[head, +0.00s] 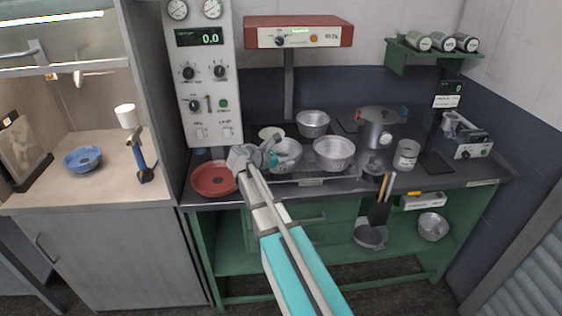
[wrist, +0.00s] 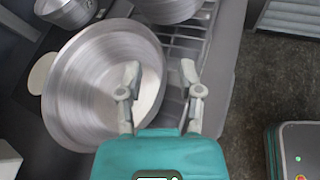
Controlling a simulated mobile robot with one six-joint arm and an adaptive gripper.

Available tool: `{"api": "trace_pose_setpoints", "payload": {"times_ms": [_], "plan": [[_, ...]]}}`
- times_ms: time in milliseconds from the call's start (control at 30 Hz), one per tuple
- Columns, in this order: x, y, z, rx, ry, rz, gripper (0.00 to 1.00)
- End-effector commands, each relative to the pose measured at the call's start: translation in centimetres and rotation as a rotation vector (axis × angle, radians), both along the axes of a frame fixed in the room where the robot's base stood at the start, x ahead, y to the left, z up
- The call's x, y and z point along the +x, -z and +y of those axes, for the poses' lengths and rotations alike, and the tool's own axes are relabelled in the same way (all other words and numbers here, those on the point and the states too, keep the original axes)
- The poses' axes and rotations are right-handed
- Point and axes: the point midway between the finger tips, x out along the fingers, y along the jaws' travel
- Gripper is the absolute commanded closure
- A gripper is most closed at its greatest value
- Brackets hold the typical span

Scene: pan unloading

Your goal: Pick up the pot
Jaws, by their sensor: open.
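A round silver metal pot (head: 289,152) stands on the dark counter, partly hidden by my gripper in the head view. In the wrist view this open, empty pot (wrist: 75,95) fills the left half. My gripper also shows in the head view (head: 268,155). A lidded steel pot (head: 377,130) with red and blue handles stands farther right.
Two more silver pots, one right (head: 334,153) and one behind (head: 313,123), stand close by. A red pan (head: 214,179) is on the left. A can (head: 406,155) stands right. A control panel (head: 203,75) rises behind left.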

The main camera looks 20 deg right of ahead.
Motion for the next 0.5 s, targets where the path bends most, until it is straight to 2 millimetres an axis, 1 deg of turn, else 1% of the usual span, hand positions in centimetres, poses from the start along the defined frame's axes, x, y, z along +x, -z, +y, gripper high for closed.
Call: {"api": "trace_pose_setpoints", "payload": {"times_ms": [33, 200, 500], "plan": [[0.2, 0.5, -0.6, 0.000, 0.001, -0.001, 0.53], [0.4, 1.0, -2.1, 0.000, 0.001, -0.001, 0.53], [0.5, 1.0, -2.4, 0.000, -0.001, 0.000, 0.53]]}}
